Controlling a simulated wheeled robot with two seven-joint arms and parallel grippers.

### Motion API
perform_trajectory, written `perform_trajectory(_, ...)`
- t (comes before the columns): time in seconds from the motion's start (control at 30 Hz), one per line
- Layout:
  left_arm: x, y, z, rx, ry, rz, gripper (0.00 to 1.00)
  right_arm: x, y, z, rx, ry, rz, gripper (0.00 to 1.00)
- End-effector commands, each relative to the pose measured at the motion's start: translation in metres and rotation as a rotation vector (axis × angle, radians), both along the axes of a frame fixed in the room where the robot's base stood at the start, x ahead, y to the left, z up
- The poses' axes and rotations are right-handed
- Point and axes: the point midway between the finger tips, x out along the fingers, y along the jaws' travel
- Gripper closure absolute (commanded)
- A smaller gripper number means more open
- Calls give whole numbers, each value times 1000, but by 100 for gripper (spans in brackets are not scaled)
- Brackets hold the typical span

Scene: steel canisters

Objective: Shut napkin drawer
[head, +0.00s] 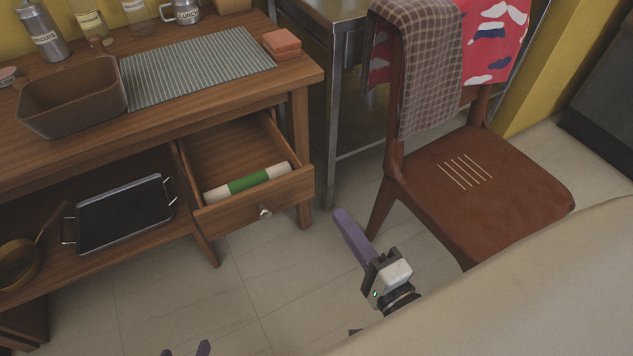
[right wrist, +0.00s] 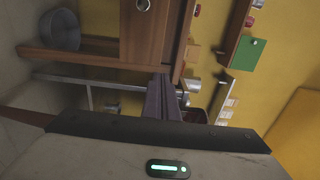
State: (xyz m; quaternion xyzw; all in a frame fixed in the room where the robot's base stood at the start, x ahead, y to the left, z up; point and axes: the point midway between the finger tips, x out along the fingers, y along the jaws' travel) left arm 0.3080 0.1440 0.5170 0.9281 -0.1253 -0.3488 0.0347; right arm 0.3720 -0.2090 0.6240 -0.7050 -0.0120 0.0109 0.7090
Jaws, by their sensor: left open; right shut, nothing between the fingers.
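The napkin drawer (head: 252,206) is pulled out from under the right end of the wooden table (head: 200,110) in the head view. A green and white roll (head: 248,182) lies inside it, and a small round knob (head: 265,212) is on its front. My right gripper (head: 342,214) is shut and empty, to the right of the drawer front and apart from it. Its fingers also show in the right wrist view (right wrist: 161,78), below a wooden panel with a knob (right wrist: 143,5). My left gripper (head: 188,350) is open; only its fingertips show at the bottom edge.
A chair (head: 490,185) with cloths over its back stands to the right, beside a metal table (head: 340,100). The lower shelf holds a dark tray (head: 125,215) and a brass pan (head: 18,262). The floor (head: 270,270) before the drawer is clear.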

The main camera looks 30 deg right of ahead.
Motion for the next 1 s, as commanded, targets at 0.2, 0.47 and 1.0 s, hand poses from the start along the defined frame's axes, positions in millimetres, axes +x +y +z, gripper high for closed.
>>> perform_trajectory(0.2,-3,-1,-7,-6,5,4,50,50,2,0,-2,-5,-2,100)
perform_trajectory(0.47,-4,-2,-11,-14,6,6,50,95,3,-1,-4,-1,0,100)
perform_trajectory(1.0,6,-5,-5,-15,-1,-3,50,111,4,-1,-6,2,2,100)
